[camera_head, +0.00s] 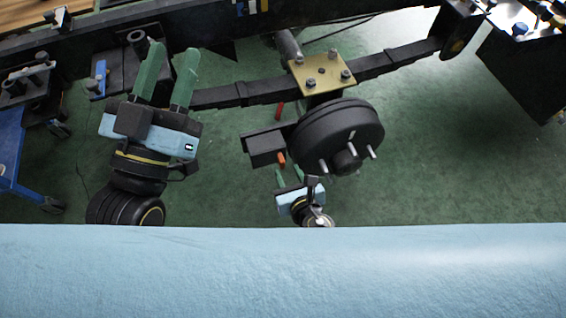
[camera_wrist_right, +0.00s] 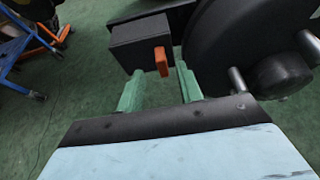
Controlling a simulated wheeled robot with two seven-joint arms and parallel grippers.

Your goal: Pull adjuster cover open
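The adjuster cover appears to be the small orange tab (camera_wrist_right: 161,61) on the face of a black box (camera_wrist_right: 140,42) beside the round drum. In the head view the orange tab (camera_head: 281,159) shows at the box's lower right corner. My right gripper (camera_head: 289,172) is below the box with its green fingers open. In the right wrist view the tab lies in line with the gap between the fingertips (camera_wrist_right: 160,72), with space on both sides. I cannot tell how far ahead of the fingertips it is. My left gripper (camera_head: 175,56) is open and empty at the left, its fingers pointing up.
The black drum (camera_head: 337,135) with protruding studs is right of my right gripper. A dark leaf-spring beam (camera_head: 232,95) with a brass-coloured plate (camera_head: 322,74) crosses above. A blue cart (camera_head: 12,150) stands at far left. Green floor is open between the arms.

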